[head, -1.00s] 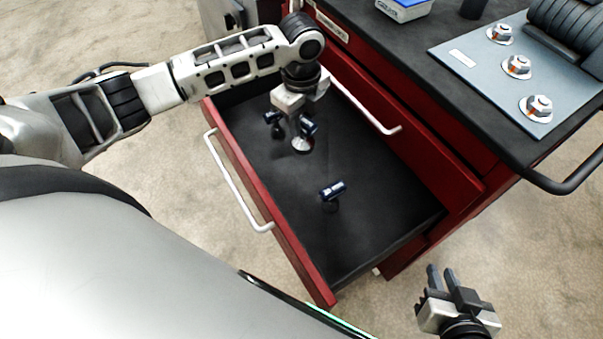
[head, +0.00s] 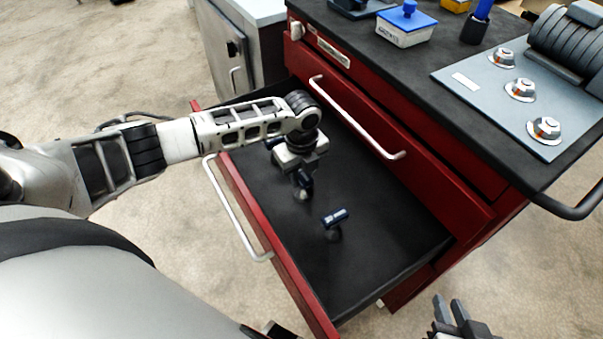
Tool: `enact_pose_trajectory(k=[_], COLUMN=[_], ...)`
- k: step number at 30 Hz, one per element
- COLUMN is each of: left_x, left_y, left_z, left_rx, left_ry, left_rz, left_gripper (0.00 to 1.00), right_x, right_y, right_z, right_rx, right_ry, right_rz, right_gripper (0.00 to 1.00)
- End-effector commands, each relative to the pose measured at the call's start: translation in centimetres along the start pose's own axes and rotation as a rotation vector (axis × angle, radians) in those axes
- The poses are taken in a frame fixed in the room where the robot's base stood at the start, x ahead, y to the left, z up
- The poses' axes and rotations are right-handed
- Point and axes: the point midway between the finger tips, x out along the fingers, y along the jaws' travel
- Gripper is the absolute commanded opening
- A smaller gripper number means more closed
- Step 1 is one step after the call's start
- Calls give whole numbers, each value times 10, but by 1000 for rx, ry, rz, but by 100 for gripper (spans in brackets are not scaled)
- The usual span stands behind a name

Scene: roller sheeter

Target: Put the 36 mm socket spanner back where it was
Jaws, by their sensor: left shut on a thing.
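The red cabinet's drawer (head: 385,235) is pulled out, with a dark floor. My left gripper (head: 300,172) is inside it, pointing down and shut on a socket spanner (head: 303,187) with a dark blue handle. The fingers partly hide it; I cannot tell whether its lower end touches the drawer floor. A similar spanner (head: 335,218) stands apart to the right. Another spanner (head: 272,142) shows partly behind the gripper. No size marking is readable. My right gripper (head: 450,312) is open and empty outside the drawer, at the bottom edge of the view.
The cabinet's dark top (head: 365,40) holds a blue-lidded box (head: 407,25), a dark cup (head: 475,28) and a grey plate (head: 510,95) with several nuts. A white drawer handle (head: 355,118) runs above the open drawer.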

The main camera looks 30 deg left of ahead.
Motion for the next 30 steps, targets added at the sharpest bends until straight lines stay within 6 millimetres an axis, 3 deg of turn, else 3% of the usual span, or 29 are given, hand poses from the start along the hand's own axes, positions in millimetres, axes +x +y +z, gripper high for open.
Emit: enact_pose_trajectory(k=[9,10,12,23,30], left_x=[2,3,2,-3,-44], left_y=[-1,0,0,-1,-1], left_z=[0,0,0,0,1], left_rx=[-1,-1,0,0,0], left_ry=[0,0,-1,0,-2], left_rz=[-3,-2,-2,-2,-6], left_gripper=[0,26,45,45,45], right_x=[0,0,0,-2,-4], right_y=[0,0,0,0,0], right_z=[0,0,0,-3,-6], right_rx=[2,3,3,4,-2], right_ry=[1,2,2,3,1], right_rz=[0,0,0,1,5], right_gripper=[20,20,20,20,20])
